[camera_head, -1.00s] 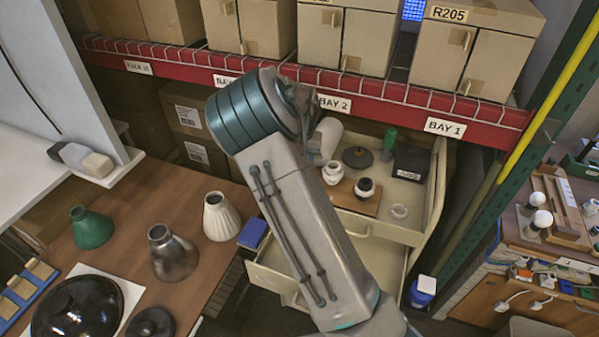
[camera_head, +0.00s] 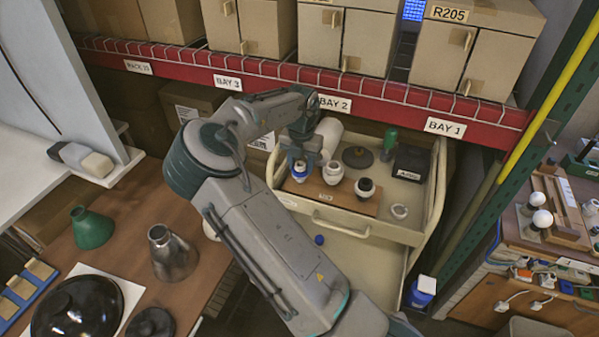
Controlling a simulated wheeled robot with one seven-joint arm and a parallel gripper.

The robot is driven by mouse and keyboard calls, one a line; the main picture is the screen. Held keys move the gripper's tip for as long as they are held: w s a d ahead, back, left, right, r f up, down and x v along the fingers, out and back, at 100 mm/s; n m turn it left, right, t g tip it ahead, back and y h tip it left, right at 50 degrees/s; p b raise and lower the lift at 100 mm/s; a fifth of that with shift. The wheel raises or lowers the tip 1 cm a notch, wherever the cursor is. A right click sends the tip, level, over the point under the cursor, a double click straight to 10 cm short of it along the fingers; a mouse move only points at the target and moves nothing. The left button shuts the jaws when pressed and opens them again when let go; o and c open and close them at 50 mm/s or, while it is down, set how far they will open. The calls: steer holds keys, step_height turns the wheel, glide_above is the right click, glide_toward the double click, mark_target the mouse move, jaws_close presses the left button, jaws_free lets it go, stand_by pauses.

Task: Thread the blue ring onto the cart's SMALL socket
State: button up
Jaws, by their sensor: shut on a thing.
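My gripper (camera_head: 300,158) is over the left end of the wooden board on the cart's top tray, shut on the blue ring (camera_head: 299,171). The ring is at the left socket, with white showing beside the blue; I cannot tell whether it is around the socket or only at its top. A white socket (camera_head: 332,173) stands mid-board and a black-and-white socket (camera_head: 365,188) at the right. The fingers partly hide the left socket. The board's label is too small to read, so I cannot tell which socket is SMALL.
On the cart's tray (camera_head: 377,228) are a dark disc (camera_head: 357,157), a black box (camera_head: 410,162), a green bottle (camera_head: 389,141), a pale ring (camera_head: 400,211) and a white cylinder (camera_head: 329,134). A small blue thing (camera_head: 319,240) is in the open lower drawer. A red shelf beam (camera_head: 380,98) runs behind.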

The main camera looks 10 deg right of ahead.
steer(key=shift+s+f, duration=0.15)
steer(key=shift+f, duration=0.05)
steer(key=o, duration=1)
steer(key=shift+r, duration=0.1)
steer(key=n, duration=0.6)
steer(key=shift+w+a+r+n+b, duration=0.15)
steer(key=shift+w+n+b, duration=0.1)
steer(key=shift+n+b, duration=0.15)
steer(key=n, duration=0.3)
steer(key=shift+n+b, duration=0.3)
steer(key=shift+n, duration=0.1)
steer(key=n, duration=0.3)
steer(key=shift+a, duration=0.15)
